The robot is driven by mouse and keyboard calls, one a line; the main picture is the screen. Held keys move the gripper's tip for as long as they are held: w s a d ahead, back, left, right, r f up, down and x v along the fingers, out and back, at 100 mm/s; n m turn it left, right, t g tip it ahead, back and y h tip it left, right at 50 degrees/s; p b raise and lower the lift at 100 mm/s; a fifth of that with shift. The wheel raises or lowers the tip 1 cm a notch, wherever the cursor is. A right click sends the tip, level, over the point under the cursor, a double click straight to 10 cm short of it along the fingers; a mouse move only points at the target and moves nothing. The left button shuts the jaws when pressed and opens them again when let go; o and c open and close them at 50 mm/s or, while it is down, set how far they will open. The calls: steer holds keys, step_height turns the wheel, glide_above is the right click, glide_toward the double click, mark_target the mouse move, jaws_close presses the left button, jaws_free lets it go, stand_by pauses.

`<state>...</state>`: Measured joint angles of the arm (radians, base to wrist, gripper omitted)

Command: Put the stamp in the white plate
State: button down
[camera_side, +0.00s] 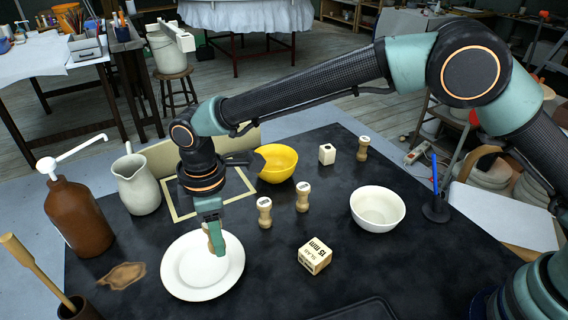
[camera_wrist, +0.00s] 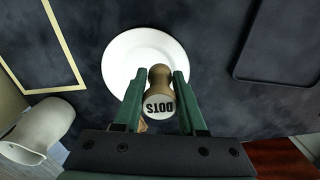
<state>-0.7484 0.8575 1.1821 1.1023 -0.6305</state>
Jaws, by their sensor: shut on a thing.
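My gripper (camera_side: 215,240) is shut on a wooden stamp (camera_wrist: 159,78), whose round end reading "DOTS" faces the wrist camera. In the side view the stamp shows only partly, as a tan sliver beside the green fingers. The white plate (camera_side: 183,277) lies on the dark table at the front left, and my gripper is over its right part. In the wrist view the plate (camera_wrist: 118,62) is behind the stamp. I cannot tell whether the stamp touches the plate.
Two wooden stamps (camera_side: 264,212) (camera_side: 303,197) stand right of the plate. Nearby are a lettered block (camera_side: 314,256), a white bowl (camera_side: 378,208), and a yellow bowl (camera_side: 277,163). A white pitcher (camera_side: 136,185) and brown bottle (camera_side: 80,218) stand left.

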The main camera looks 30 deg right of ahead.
steer(key=shift+f, duration=3.15)
steer(key=shift+f, duration=0.2)
steer(key=shift+c, duration=2.4)
jaws_free()
steer(key=shift+r, duration=0.15)
